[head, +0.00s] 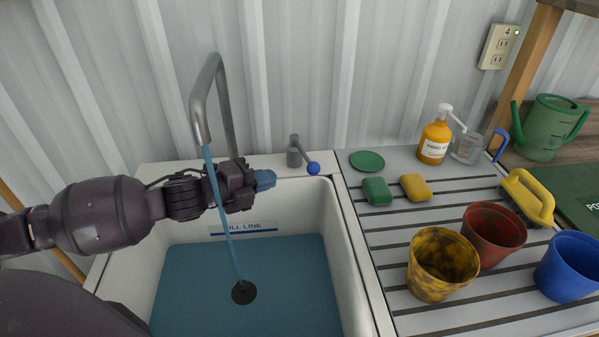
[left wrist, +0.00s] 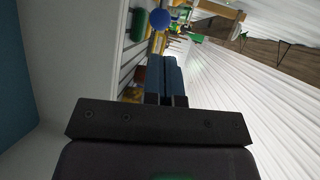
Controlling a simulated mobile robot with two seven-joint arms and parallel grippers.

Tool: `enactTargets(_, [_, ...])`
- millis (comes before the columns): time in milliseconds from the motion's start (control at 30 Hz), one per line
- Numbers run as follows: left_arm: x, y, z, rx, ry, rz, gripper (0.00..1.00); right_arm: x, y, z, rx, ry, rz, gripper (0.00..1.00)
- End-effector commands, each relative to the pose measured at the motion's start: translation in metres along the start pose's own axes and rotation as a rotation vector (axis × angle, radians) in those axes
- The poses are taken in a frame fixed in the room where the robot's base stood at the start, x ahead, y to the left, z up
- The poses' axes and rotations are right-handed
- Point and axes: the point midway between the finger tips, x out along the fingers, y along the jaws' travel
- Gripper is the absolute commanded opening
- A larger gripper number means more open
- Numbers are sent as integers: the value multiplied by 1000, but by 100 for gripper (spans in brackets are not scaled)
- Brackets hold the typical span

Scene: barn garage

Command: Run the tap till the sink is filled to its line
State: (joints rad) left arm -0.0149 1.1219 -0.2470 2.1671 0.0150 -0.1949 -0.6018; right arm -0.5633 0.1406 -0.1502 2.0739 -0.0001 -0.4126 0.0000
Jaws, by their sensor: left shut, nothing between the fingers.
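The tap spout (head: 207,92) is running, and a blue stream of water falls from it into the white sink (head: 338,235). Blue water (head: 290,285) covers the sink floor, with its surface below the "FILL LINE" label (head: 243,229) on the back wall. A dark round drain or plug (head: 243,291) shows where the stream lands. The tap lever (head: 296,152) has a blue ball knob (head: 313,168), also in the left wrist view (left wrist: 160,18). My left gripper (head: 265,180) is shut and empty, left of the knob and apart from it. My right gripper is not in view.
A slatted drainboard (head: 360,220) at right holds a green soap (head: 377,191), a yellow soap (head: 416,187), a green disc (head: 367,161), a brush (head: 528,197), a soap pump (head: 435,137), and yellow (head: 441,264), red (head: 493,235) and blue (head: 569,266) pots. A corrugated wall (head: 300,70) stands behind.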

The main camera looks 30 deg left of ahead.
Motion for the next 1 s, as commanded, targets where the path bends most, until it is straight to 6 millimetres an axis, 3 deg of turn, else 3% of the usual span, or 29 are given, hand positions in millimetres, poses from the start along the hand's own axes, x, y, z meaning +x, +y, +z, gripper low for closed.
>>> enactTargets(600, [71,1,0,-1,2,1,0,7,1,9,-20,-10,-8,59])
enactTargets(1000, [81,0,0,1,1,0,0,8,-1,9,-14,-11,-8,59])
